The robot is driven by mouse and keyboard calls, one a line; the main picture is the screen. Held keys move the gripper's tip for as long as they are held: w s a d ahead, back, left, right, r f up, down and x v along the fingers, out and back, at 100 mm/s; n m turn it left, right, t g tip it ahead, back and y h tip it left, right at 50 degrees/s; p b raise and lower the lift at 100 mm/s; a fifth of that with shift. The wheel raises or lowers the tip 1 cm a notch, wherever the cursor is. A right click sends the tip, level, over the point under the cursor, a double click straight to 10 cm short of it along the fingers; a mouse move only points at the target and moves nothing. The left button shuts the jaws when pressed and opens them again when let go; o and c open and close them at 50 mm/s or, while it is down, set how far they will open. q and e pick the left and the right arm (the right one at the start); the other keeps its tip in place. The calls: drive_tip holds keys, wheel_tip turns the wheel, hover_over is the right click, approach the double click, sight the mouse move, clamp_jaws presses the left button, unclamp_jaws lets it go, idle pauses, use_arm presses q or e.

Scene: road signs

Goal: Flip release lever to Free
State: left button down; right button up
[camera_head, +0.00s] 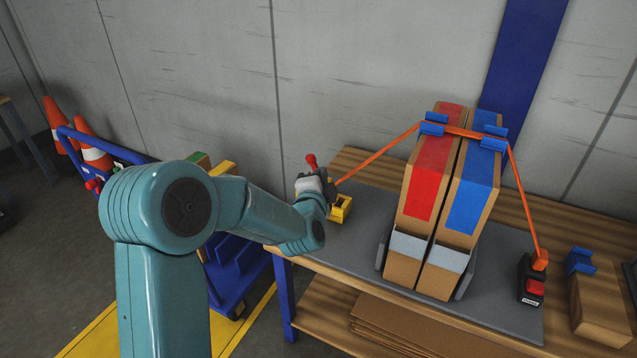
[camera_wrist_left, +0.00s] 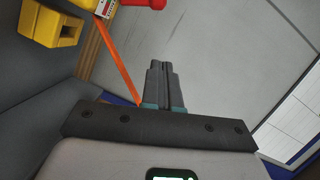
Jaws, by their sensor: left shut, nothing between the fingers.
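The release lever shows as a red knob (camera_head: 311,161) above my left gripper in the head view; the rest of it is mostly hidden behind my wrist. In the left wrist view, the red knob (camera_wrist_left: 150,3) is cut off by the top edge, beside a small red-and-white label. My left gripper (camera_wrist_left: 163,66) is shut with nothing between its fingers. It is also in the head view (camera_head: 330,190), close to the lever, and I see no contact. An orange strap (camera_head: 378,154) runs from there over two boxes. My right gripper is not in view.
A yellow bracket (camera_head: 341,208) sits beside my gripper. Two cardboard boxes (camera_head: 420,240) with red and blue bands stand on the grey mat (camera_head: 362,232). A black buckle with a red button (camera_head: 531,283) is at the right. A blue cart (camera_head: 235,262) stands left of the bench.

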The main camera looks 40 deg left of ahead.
use_arm(q)
drive_tip(key=shift+v, duration=1.75)
